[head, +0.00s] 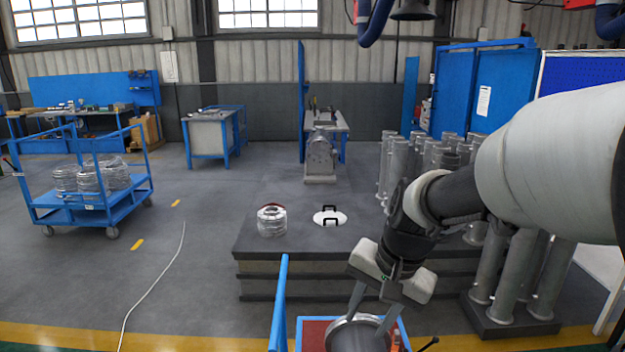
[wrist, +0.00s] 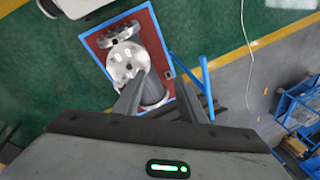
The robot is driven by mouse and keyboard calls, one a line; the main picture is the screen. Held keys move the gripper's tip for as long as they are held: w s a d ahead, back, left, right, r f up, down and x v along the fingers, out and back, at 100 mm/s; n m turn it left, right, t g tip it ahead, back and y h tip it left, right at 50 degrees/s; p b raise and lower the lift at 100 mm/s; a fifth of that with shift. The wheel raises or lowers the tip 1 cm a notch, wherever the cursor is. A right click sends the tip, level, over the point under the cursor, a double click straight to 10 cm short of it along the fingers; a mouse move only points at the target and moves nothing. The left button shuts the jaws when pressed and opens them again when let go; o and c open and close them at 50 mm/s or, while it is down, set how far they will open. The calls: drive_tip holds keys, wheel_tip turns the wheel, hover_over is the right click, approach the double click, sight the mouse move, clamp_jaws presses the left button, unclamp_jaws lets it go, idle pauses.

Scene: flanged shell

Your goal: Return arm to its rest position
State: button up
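My gripper (head: 371,318) hangs at the lower middle of the head view, pointing down, its two fingers spread apart. A grey metal shell (head: 352,338) lies just below it, partly cut off by the picture's edge. In the wrist view my gripper (wrist: 158,82) is open, with the shell (wrist: 152,92) showing between and beyond the fingers. A pale round flange-like part (wrist: 126,62) shows at the shell's far end. The shell rests on a red surface with a blue frame (wrist: 92,38). Whether a finger touches the shell cannot be told.
A dark platform (head: 300,240) bears a metal ringed part (head: 271,221) and a white disc (head: 340,220) with black handles. Tall grey cylinders (head: 508,275) stand at right beside my arm. A blue cart (head: 85,205) stands at left. The floor between (head: 190,265) is mostly clear.

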drive_tip(key=s+d+r+n+t+h+p, duration=0.1)
drive_tip(key=s+d+r+n, duration=0.1)
drive_tip(key=s+r, duration=0.4)
drive_tip(key=s+d+r+n+t+h+p, duration=0.1)
drive_tip(key=s+d+r+n+t+p, duration=0.1)
drive_tip(key=s+r+n, duration=0.2)
drive_tip(key=s+r, duration=0.2)
drive_tip(key=s, duration=0.2)
drive_tip(key=shift+s+p, duration=0.2)
drive_tip(key=shift+p, duration=0.1)
idle(0.6)
